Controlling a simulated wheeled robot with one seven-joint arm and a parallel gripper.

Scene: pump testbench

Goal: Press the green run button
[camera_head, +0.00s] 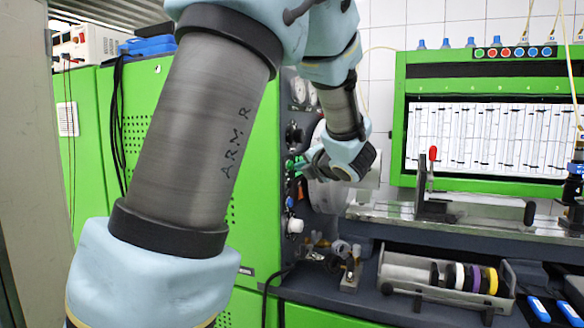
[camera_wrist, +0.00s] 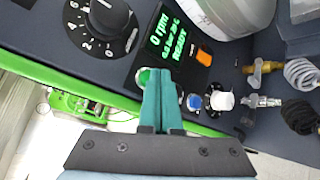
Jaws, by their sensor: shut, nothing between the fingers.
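The green run button (camera_wrist: 143,76) shows as a round green edge in the wrist view, on the dark panel just below the display. My gripper (camera_wrist: 158,72) is shut and empty, its teal fingers together. The fingertips lie over the button's right part and hide it; I cannot tell whether they touch it. The display (camera_wrist: 170,38) shows green text reading 0 rpm and READY. In the head view my gripper (camera_head: 294,165) is at the panel on the green cabinet's right side, and the button cannot be made out there.
An orange switch (camera_wrist: 204,57) sits right of the fingers, with a blue button (camera_wrist: 194,101) and a white knob (camera_wrist: 222,100) close by. A black dial (camera_wrist: 108,15) is at upper left. Hose fittings (camera_wrist: 262,68) stick out at right. A tray of coloured rings (camera_head: 405,272) stands on the bench.

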